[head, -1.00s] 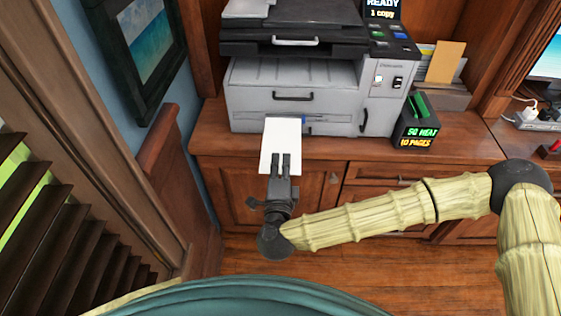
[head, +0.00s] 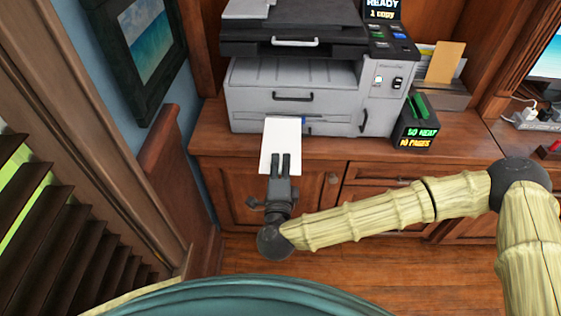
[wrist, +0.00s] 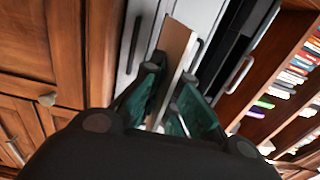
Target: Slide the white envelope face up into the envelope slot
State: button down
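The white envelope (head: 282,138) is a plain white sheet in the head view, its far end against the lower front of the grey printer (head: 300,82). My gripper (head: 280,160) is shut on its near edge, and the envelope sticks out ahead of the fingers. In the wrist view, the envelope (wrist: 174,55) shows edge-on and brownish between the two greenish fingers. The envelope slot seems to be the thin line low on the printer's front, with a small blue mark (head: 304,119) beside it. I cannot tell whether the envelope's tip is inside the slot.
The printer stands on a wooden cabinet (head: 450,147). A black box with a lit sign (head: 418,130) stands right of it, with a paper holder (head: 445,85) behind. A framed picture (head: 145,45) hangs at left. Open floor lies below the arm.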

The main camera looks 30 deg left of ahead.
aim_at(282, 138)
jog(key=shift+b+x, duration=0.45)
jog(key=shift+x, duration=4.1)
dwell(0.5)
jog(key=c, duration=1.6)
grip_release()
jog(key=shift+o, duration=0.2)
jog(key=shift+d+f, duration=0.1)
jog(key=v, duration=1.2)
